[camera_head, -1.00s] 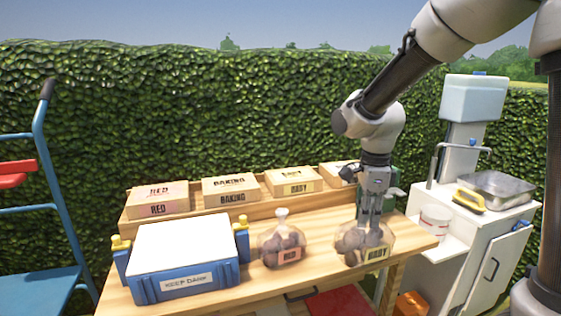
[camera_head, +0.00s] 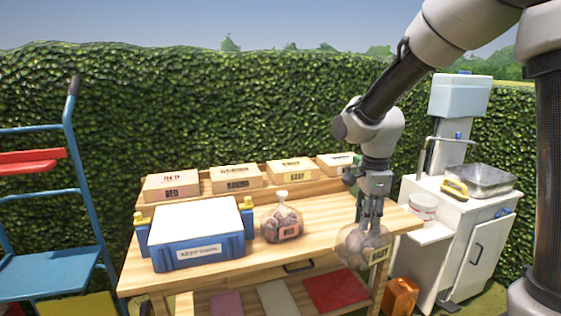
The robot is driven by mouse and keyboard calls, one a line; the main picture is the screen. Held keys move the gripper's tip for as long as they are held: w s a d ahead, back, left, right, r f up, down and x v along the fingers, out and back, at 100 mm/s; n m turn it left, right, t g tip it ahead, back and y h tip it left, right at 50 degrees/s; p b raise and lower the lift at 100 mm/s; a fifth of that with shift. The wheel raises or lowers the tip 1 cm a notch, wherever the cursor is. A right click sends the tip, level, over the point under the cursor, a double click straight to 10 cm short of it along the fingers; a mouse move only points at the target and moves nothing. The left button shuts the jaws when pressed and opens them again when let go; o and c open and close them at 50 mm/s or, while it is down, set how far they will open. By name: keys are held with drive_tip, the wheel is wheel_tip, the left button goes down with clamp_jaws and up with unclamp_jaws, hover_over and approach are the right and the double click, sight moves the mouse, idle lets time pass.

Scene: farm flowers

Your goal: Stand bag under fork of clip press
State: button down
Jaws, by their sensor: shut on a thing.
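My gripper (camera_head: 371,222) points down and is shut on the neck of a clear bag of potatoes (camera_head: 356,244) with a label that seems to read BABY. The bag hangs upright over or just in front of the wooden bench's front edge, near its right end. A green thing (camera_head: 350,178) stands on the bench behind my gripper and is mostly hidden; I cannot tell whether it is the clip press. No fork can be made out.
A second bag (camera_head: 283,222) stands on the wooden bench (camera_head: 322,228), beside a blue crate (camera_head: 198,252) with a white top. Labelled boxes (camera_head: 237,178) line the back. A white cabinet (camera_head: 466,240) with a metal tray (camera_head: 480,180) stands right. A blue trolley (camera_head: 45,270) stands left.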

drive_tip(key=w+d+f+n, duration=0.1)
drive_tip(key=f+n, duration=0.1)
drive_tip(key=n, duration=0.1)
drive_tip(key=w+d+f+n, duration=0.1)
drive_tip(key=w+f+n, duration=0.1)
drive_tip(key=f+n, duration=0.1)
drive_tip(key=w+d+f+n, duration=0.1)
drive_tip(key=f+n, duration=0.1)
drive_tip(key=f, duration=0.1)
drive_tip(key=shift+w+d+n, duration=0.25)
drive_tip(key=shift+w+n, duration=0.15)
drive_tip(key=w+d+f+n, duration=0.2)
drive_tip(key=d+f+n, duration=0.2)
drive_tip(key=f+n, duration=0.3)
drive_tip(key=shift+w+f+n, duration=0.4)
drive_tip(key=shift+n, duration=0.4)
